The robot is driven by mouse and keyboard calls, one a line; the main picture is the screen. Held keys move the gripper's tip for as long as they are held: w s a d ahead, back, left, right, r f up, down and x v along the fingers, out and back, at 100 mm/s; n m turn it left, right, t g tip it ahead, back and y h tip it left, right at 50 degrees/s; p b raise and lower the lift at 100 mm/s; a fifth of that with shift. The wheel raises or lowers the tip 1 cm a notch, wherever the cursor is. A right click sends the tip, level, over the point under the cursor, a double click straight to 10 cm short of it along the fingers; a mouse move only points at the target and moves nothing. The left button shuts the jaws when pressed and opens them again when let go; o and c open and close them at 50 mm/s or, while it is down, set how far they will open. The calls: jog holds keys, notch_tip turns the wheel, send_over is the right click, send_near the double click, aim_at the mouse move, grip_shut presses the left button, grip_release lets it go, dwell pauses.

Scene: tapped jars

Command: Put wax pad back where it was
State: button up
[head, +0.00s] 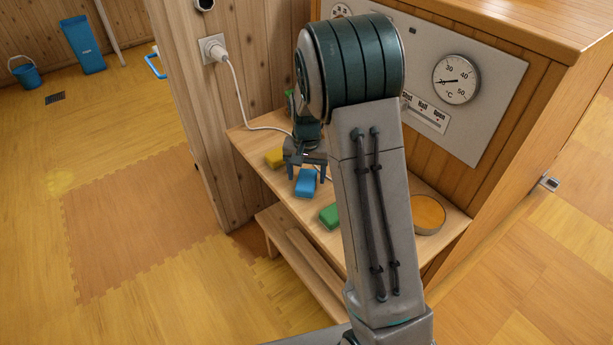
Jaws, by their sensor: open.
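No label shows which piece is the wax pad. A blue block (306,183), a yellow block (275,157) and a green block (329,216) lie on the wooden shelf (400,252). A round dish with an amber-orange face (429,213) sits at the shelf's right end. My gripper (307,174) is open, pointing down at the blue block, with its fingers around or just above it; I cannot tell if they touch. My arm hides part of the shelf between the green block and the round dish.
A wooden cabinet wall carries a metal panel with a dial (456,79). A white cable runs from a plug (216,50) down to the shelf. A lower shelf (300,250) is below.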

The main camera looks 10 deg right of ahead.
aim_at(307, 178)
notch_tip(307, 178, up, 10)
jog(key=s+r+n+t, duration=0.1)
jog(key=s+r+n, duration=0.1)
jog(key=s, duration=1)
jog(key=s+r+n+t, duration=0.1)
jog(key=s+r+n, duration=0.1)
jog(key=s, duration=1)
jog(key=shift+s+a+r+n+p, duration=0.25)
jog(key=shift+s+r+n+p, duration=0.2)
jog(key=shift+r, duration=0.3)
jog(key=shift+w, duration=0.1)
